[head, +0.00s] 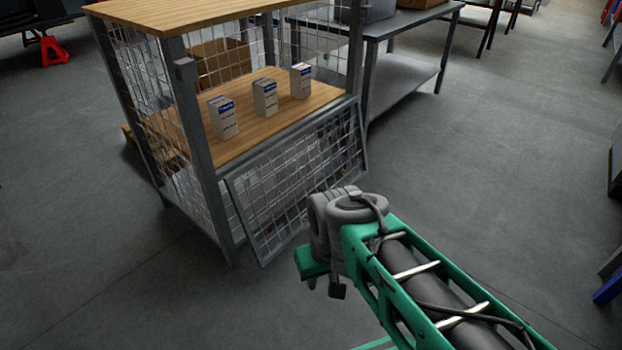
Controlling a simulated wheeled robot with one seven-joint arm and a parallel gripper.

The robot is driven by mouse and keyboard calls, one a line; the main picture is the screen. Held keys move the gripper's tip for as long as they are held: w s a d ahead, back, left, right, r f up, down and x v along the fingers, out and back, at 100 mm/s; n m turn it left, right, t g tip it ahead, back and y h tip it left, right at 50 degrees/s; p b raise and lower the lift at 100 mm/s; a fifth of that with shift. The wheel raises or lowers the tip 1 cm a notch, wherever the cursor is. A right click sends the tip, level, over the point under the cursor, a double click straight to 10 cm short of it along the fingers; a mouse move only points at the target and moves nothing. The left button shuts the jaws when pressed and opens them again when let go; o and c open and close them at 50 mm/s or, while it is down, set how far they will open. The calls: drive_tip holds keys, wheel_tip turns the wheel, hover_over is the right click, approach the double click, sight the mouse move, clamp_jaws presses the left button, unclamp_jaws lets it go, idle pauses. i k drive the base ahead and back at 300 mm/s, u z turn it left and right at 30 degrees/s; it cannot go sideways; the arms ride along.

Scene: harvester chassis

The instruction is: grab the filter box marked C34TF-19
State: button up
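Three white and blue filter boxes stand upright in a row on the wooden shelf (262,128) of a wire-mesh cage. They are the left box (224,119), the middle box (265,98) and the right box (300,81). Their printed markings are too small to read, so I cannot tell which is C34TF-19. My green and grey arm reaches in from the lower right. My gripper (325,285) seems to be at its far end, low in front of the cage and apart from the boxes. Its fingers are not clearly visible.
The cage's mesh door (300,175) hangs down open at the front. A grey post (205,150) stands at the near corner, and a wooden top (185,12) covers the shelf. A cardboard box (220,62) sits behind. A metal table (410,25) stands right.

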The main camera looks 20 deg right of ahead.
sight(264, 89)
drive_tip(key=u, duration=1.7)
drive_tip(key=i, duration=3.4)
drive_tip(key=z, duration=5.25)
